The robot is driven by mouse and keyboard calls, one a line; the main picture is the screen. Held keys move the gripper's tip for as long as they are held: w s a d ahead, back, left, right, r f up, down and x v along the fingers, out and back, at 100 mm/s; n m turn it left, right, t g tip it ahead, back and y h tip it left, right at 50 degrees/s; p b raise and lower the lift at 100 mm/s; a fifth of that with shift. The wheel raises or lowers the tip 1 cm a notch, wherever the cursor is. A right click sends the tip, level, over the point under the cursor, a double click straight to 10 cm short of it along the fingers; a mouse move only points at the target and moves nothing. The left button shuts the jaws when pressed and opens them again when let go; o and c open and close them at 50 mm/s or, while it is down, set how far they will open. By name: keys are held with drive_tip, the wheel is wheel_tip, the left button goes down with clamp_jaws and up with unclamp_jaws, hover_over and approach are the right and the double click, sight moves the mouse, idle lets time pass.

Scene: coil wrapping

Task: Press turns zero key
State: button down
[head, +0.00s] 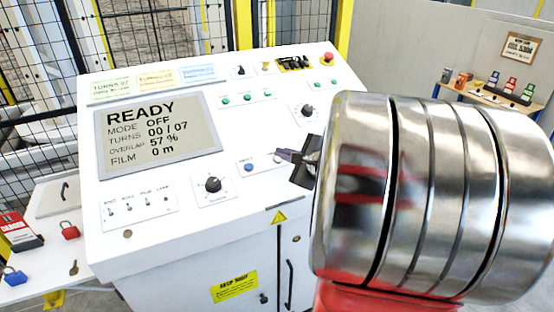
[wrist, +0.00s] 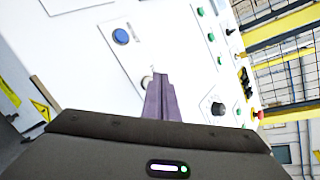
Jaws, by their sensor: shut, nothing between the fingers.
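The white control console (head: 150,215) carries a display (head: 158,135) reading READY, MODE OFF, TURNS 00 / 07, OVERLAP 57 %, FILM 0 m. A blue button (head: 249,168) sits on a small plate on the sloping panel; it also shows in the wrist view (wrist: 120,36). A pale round key (wrist: 147,82) sits beside it, partly hidden by my fingers. The small labels are too blurred to tell which is the turns zero key. My gripper (head: 281,155) is shut and empty, its tips at the pale key (wrist: 157,74). I cannot tell whether they touch.
A black rotary knob (head: 213,185) and several toggle switches (head: 140,204) lie left of the gripper. Another knob (head: 308,111), green lamps (head: 246,97) and a red emergency stop (head: 327,58) are further up. My arm hides the panel's right side.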

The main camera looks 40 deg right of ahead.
drive_tip(key=shift+r, duration=0.2)
drive_tip(key=r, duration=0.1)
drive_tip(key=s+r, duration=0.1)
drive_tip(key=r, duration=0.1)
drive_tip(key=s+r, duration=0.1)
drive_tip(key=shift+a+r, duration=0.25)
drive_tip(key=shift+a, duration=0.05)
idle(0.4)
idle(0.7)
